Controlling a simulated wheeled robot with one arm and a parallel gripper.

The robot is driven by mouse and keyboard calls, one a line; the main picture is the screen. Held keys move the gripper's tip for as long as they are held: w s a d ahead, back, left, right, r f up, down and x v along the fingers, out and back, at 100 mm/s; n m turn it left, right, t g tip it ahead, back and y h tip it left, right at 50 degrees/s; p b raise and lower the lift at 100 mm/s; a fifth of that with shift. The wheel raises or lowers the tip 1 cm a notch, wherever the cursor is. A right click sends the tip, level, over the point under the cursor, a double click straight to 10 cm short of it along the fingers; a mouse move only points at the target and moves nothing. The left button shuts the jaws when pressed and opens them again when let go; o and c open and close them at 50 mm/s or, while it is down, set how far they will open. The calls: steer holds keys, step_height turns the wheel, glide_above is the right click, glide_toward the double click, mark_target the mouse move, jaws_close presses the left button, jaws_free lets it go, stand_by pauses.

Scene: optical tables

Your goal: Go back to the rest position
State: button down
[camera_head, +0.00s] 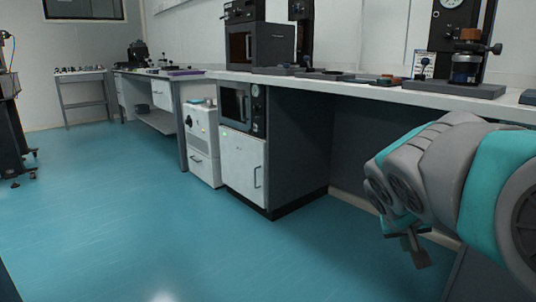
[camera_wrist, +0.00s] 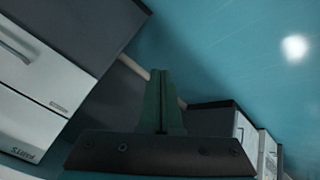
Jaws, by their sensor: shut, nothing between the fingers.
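My arm is folded at the right of the head view, in front of the long bench. My gripper (camera_head: 415,247) hangs low at its end, over the floor and below the benchtop level. In the wrist view my gripper (camera_wrist: 161,72) shows its two green fingers together, with nothing between them. The fingers point toward the blue floor and the dark base of the cabinets.
The white benchtop (camera_head: 390,94) runs along the right wall with instruments on it. A dark wheeled stand (camera_head: 10,130) is at far left. The blue floor (camera_head: 120,210) between is clear.

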steer(key=s+a+f+n+g+y, duration=0.15)
steer(key=s+a+f, duration=0.3)
steer(key=s, duration=0.45)
steer(key=s+a+f+g+y, duration=0.25)
steer(key=s+a+f, duration=0.2)
steer(key=s, duration=0.45)
steer(key=s+a+f+n+g+y, duration=0.1)
steer(key=s+a+f+g, duration=0.25)
steer(key=s+f, duration=0.35)
step_height(320, 180, up, 16)
steer(key=s+p, duration=0.1)
steer(key=p, duration=1.3)
steer(key=shift+s+a+t, duration=0.2)
steer(key=shift+a+t, duration=0.25)
